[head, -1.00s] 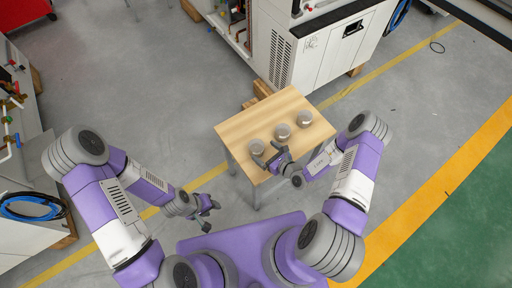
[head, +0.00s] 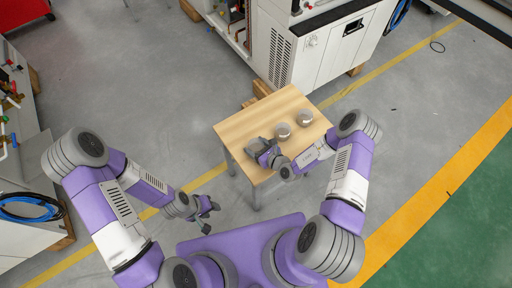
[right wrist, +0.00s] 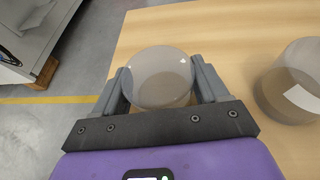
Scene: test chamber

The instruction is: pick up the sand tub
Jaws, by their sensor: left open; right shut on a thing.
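A round greyish tub with a clear top (right wrist: 158,80) stands between the fingers of my right gripper (head: 261,150) in the right wrist view. The gripper is shut on this tub, one finger on each side. In the head view the gripper mostly hides it, at the left of a row on the wooden table (head: 237,131). Two similar tubs, a middle one (head: 282,131) and a right one (head: 305,118), stand beside it. I cannot read any label that tells which holds sand. My left gripper (head: 208,206) is open and empty, left of the table.
The middle tub also shows close on the right in the right wrist view (right wrist: 292,92), apart from my gripper. A white cabinet machine (head: 325,50) stands behind the table. A bench with a blue hose (head: 28,207) is at the far left. Floor left of the table is clear.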

